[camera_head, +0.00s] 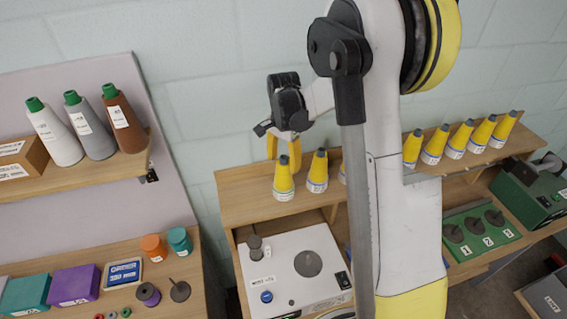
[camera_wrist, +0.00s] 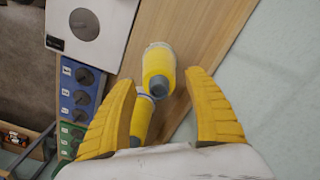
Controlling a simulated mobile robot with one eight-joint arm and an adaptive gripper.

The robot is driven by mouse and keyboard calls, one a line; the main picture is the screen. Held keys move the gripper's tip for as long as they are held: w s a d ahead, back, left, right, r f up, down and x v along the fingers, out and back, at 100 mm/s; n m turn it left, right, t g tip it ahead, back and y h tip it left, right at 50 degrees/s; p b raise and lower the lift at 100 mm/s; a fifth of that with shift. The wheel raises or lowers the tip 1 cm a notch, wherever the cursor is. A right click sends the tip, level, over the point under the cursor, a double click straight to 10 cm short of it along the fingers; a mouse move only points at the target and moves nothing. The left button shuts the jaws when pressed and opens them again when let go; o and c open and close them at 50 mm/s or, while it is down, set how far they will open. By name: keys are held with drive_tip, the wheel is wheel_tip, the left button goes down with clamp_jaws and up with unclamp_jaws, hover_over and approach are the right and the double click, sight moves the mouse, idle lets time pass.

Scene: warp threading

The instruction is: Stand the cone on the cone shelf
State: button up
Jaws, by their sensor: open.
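A row of yellow cones with grey tips stands upright on the wooden cone shelf (camera_head: 240,180). The leftmost cone (camera_head: 283,182) is nearest my gripper (camera_head: 284,152), and another cone (camera_head: 317,172) stands to its right. My gripper is open, its yellow fingers pointing down just above or behind the leftmost cone's tip. In the wrist view, a cone (camera_wrist: 157,66) lies between the lines of the two spread fingers, with clear gaps on both sides and no contact visible. A second cone (camera_wrist: 142,120) shows below it, partly hidden. My arm hides the shelf's middle.
A white machine with a round grey disc (camera_head: 308,263) stands below the shelf. A green board with grey posts (camera_head: 480,228) is at right. White, grey and brown cones (camera_head: 90,128) stand on another shelf at left. The wall is close behind the cone shelf.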

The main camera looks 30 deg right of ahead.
wheel_tip(320, 180, up, 11)
drive_tip(key=s+a+r+n+t, duration=0.3)
drive_tip(key=s+a+r+n, duration=0.35)
drive_tip(key=s, duration=0.35)
drive_tip(key=s+a+n+t, duration=0.4)
drive_tip(key=s+n, duration=0.3)
drive_tip(key=s, duration=0.4)
drive_tip(key=shift+a+f+p, duration=0.3)
drive_tip(key=shift+a+f, duration=0.15)
drive_tip(key=shift+a, duration=0.1)
drive_tip(key=shift+d, duration=0.1)
